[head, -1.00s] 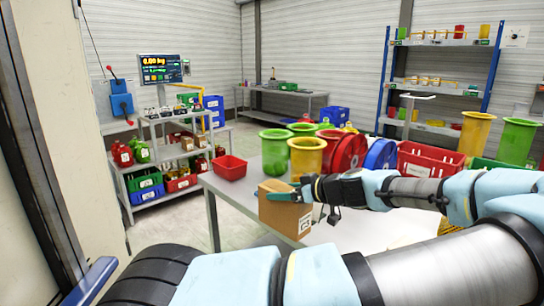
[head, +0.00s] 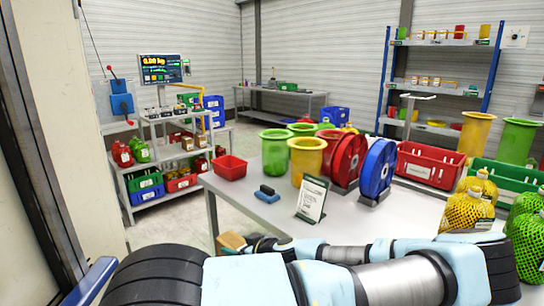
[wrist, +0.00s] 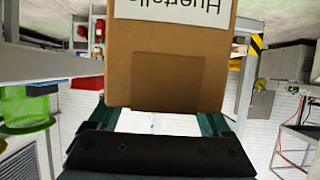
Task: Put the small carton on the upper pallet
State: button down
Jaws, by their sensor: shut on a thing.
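A small brown carton (head: 232,241) shows in the head view at the lower left of the table, beside its front leg and below the level of its top. My arm hides part of it. In the wrist view the carton (wrist: 165,65) fills the upper middle, with a white label at its top that reads upside down. My gripper (head: 258,243) is shut on the carton, with a dark green finger at each side of it. I cannot make out a pallet in either view.
The grey table (head: 260,212) holds a red bin (head: 230,168), a blue-handled tool (head: 267,194), a sign (head: 311,199), coloured tubes and a blue reel (head: 377,168). A stocked shelf (head: 165,160) stands at the left. Floor between them is clear.

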jog(key=shift+r+m+t+h, duration=0.15)
jog(key=shift+m+t+h, duration=0.45)
jog(key=shift+m+h, duration=0.1)
jog(key=shift+s+d+r+m+t+h, duration=0.15)
jog(key=shift+r+m+t+h, duration=0.2)
jog(key=shift+m+t+h, duration=0.45)
jog(key=f+m+h, duration=0.1)
jog(key=s+a+f+m+h, duration=0.1)
jog(key=f+m+t, duration=0.1)
jog(key=shift+s+a+h, duration=0.15)
jog(key=shift+s+h, duration=0.15)
jog(key=shift+h, duration=0.1)
jog(key=shift+s+f+m+h, duration=0.2)
jog(key=shift+s+m+h, duration=0.35)
jog(key=shift+m+h, duration=0.15)
jog(key=shift+s+d+m+h, duration=0.8)
jog(key=shift+s+h, duration=0.2)
jog(key=shift+h, duration=0.1)
jog(key=shift+a+f, duration=0.1)
